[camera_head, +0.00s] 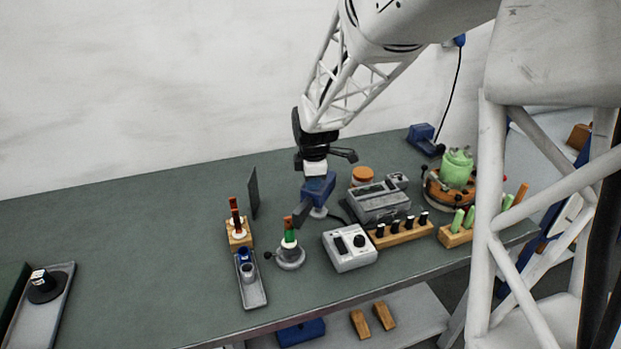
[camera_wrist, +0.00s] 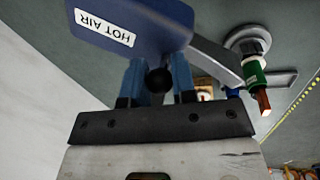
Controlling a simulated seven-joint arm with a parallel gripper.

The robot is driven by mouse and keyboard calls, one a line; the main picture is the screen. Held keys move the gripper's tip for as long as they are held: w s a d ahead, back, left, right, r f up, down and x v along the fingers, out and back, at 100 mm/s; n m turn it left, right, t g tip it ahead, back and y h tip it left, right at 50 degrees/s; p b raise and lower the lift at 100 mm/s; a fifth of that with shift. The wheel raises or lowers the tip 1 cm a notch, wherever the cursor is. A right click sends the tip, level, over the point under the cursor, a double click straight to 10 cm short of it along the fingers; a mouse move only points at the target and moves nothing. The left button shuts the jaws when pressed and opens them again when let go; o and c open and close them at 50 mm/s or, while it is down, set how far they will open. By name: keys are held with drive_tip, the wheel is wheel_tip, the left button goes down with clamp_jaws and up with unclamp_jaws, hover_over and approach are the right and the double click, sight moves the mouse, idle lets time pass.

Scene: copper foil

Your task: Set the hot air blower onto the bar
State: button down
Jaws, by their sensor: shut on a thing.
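The hot air blower (camera_head: 319,188) has a blue body and a dark flat nozzle. In the wrist view its white HOT AIR label faces the camera on the blue body (camera_wrist: 150,20). My gripper (camera_head: 315,167) is shut on it above the bench; its blue fingers (camera_wrist: 157,85) also show in the wrist view. A copper-coloured bar (camera_head: 288,221) with a green sleeve stands upright in a round grey holder (camera_head: 291,257). The bar's tip (camera_wrist: 264,103) also shows in the wrist view. The nozzle points down-left toward the green sleeve, very near it; I cannot tell whether they touch.
A grey box with a dial (camera_head: 350,247) stands right of the holder. A narrow grey tray (camera_head: 254,294) and a wooden block (camera_head: 239,235) with another brown upright piece stand left. A dark upright panel (camera_head: 253,193) is behind. The bench's left middle is clear.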

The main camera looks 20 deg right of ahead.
sight(313, 192)
idle(0.4)
drive_tip(key=c, duration=0.9)
unclamp_jaws()
drive_tip(key=shift+c, duration=0.2)
wheel_tip(313, 192, up, 8)
drive_tip(key=s, duration=0.1)
drive_tip(key=shift+s+f, duration=0.15)
drive_tip(key=shift+s, duration=0.1)
drive_tip(key=shift+a, duration=0.1)
